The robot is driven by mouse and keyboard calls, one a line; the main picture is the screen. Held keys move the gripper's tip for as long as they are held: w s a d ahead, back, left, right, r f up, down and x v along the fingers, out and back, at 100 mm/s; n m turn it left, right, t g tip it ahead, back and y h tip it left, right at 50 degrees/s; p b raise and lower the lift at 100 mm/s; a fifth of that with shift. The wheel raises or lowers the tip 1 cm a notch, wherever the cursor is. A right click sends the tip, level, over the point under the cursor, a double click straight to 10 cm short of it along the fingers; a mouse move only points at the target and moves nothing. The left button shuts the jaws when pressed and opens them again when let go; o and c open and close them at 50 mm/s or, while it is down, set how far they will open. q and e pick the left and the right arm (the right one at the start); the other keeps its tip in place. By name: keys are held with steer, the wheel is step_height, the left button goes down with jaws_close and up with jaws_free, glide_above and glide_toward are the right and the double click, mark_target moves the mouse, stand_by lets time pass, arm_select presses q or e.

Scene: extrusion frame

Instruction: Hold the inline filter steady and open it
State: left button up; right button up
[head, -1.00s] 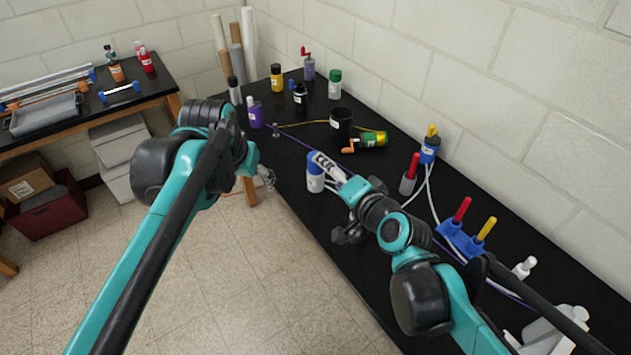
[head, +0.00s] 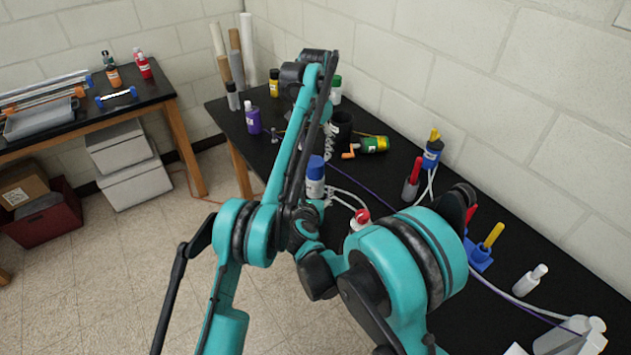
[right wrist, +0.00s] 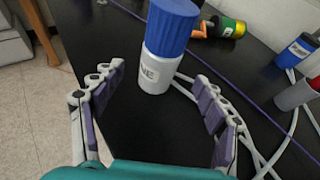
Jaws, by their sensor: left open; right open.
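A white canister with a blue ribbed cap (head: 316,170), which I take as the inline filter, stands upright on the black table. In the right wrist view the canister (right wrist: 158,72) shows part of a label, and white tubes run behind it. My right gripper (right wrist: 160,76) is open, its fingers spread on either side in that view, with no clear contact. In the head view my arms mostly hide it. My left gripper (head: 329,145) is open beyond the canister, partly hidden behind my left arm, with its pale fingers hanging down near the black cup.
A black cup (head: 340,128) and a green-and-yellow can (head: 374,144) stand or lie behind the canister. A purple cord (right wrist: 240,62) crosses the table.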

mark_target(314, 185)
arm_select(q)
steer(key=shift+f, duration=0.15)
arm_select(e)
steer(key=shift+w+f, duration=0.2)
steer(key=shift+f, duration=0.15)
arm_select(q)
steer(key=shift+w, duration=0.1)
arm_select(e)
steer(key=x, duration=0.7)
steer(key=shift+w, duration=0.15)
